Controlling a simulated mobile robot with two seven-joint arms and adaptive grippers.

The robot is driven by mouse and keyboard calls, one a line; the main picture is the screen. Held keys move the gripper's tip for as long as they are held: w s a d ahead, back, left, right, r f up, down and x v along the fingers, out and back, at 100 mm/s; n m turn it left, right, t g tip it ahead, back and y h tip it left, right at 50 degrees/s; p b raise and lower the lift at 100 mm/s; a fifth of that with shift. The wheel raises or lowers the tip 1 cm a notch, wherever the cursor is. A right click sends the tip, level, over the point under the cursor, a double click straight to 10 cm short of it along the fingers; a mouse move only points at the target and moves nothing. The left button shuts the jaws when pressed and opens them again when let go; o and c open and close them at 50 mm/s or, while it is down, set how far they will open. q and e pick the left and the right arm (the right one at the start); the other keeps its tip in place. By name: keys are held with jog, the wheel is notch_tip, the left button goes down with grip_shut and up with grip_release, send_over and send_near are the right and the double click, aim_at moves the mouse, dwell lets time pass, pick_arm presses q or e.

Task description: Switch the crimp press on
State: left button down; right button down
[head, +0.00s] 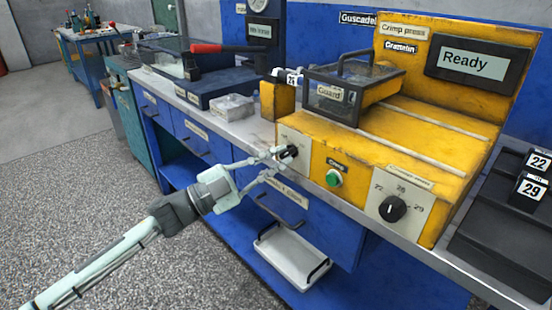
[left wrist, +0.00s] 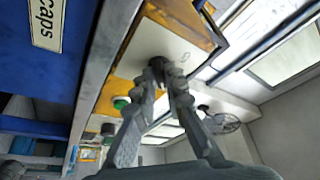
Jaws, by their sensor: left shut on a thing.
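The yellow crimp press (head: 430,150) stands on the bench at the right, and its display (head: 470,63) reads "Ready". A small black knob (head: 292,151) sits on a pale plate at the left of its front face. My left gripper (head: 282,159) comes from the left and is shut on this knob. The left wrist view shows the fingertips (left wrist: 168,76) around the dark knob (left wrist: 156,62), whose pointer is hidden. A green button (head: 333,178) and a black dial (head: 392,208) marked 22, 26, 29 are to its right. My right gripper is not in view.
A clear guard (head: 340,94) with a black handle is on top of the press. A black die rack (head: 505,225) stands at the right. A red-handled tool (head: 215,75) is further left. Blue drawers (head: 310,215) and a white tray (head: 292,256) are below the bench.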

pick_arm(q)
jog(key=c, duration=1.6)
grip_release()
jog(key=v, duration=1.2)
jog(key=shift+f, duration=0.1)
